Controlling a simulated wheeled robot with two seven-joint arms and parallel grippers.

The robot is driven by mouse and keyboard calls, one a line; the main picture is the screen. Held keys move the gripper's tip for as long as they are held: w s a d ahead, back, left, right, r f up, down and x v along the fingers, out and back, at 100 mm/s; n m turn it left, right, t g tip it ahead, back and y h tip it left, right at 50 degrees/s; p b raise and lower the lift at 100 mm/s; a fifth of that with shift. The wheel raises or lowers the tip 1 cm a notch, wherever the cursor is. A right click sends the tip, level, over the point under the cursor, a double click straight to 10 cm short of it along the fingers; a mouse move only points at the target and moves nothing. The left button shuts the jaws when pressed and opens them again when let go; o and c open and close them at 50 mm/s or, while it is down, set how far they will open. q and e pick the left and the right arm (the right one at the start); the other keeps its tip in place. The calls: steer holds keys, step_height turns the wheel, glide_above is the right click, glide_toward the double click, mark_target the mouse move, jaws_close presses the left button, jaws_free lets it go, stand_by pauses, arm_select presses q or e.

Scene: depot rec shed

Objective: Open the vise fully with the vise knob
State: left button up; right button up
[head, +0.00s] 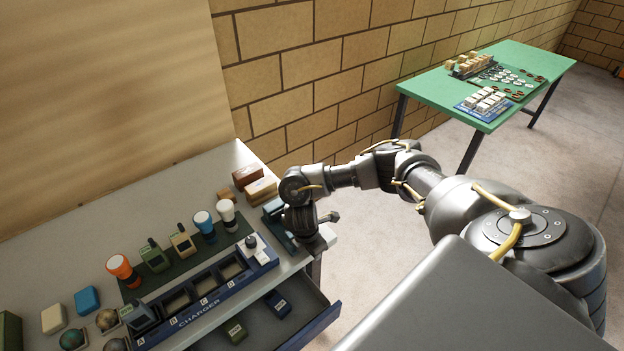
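A dark teal vise (275,221) sits at the right end of the grey bench, near its front corner. My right arm comes in from the right and its gripper (312,238) points down over the outer end of the vise. The wrist and hand hide much of the vise, and I cannot make out its jaws, its knob or how far it is open. The fingertips are too small and covered to show whether they are apart or closed on anything. My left gripper is not in the view.
A blue charger rack (205,299) and upright torches and radios stand on the bench (60,226). An open drawer (318,323) juts out below the bench front. Wooden blocks (262,190) lie behind the vise. A green table (540,62) with game pieces stands farther back.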

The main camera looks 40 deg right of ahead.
steer(key=shift+s+f, duration=0.1)
stand_by(0.3)
steer(key=o, duration=1)
steer(key=shift+w+r, duration=0.2)
